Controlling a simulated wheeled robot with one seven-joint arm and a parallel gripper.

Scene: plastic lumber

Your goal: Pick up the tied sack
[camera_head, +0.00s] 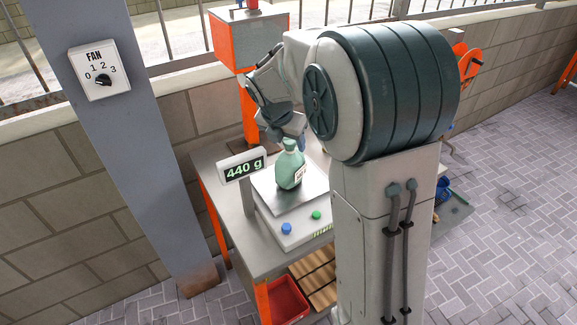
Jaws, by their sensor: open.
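The tied sack (289,168) is pale green with a knotted top and a small white label on its right side. It stands upright on the metal plate of the scale (283,207). The scale's display (243,168) reads 440 g. My gripper (287,137) is open just above the sack, close to its tied neck. I cannot tell whether the fingers touch the neck, as the fingertips are small and partly hidden.
The scale stands on a grey table (213,193) with orange legs. Behind it rises an orange post-mounted machine (234,42). A fan dial (99,70) hangs on a grey pillar at left. A red bin (287,299) and wooden slats (315,279) sit below the tabletop.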

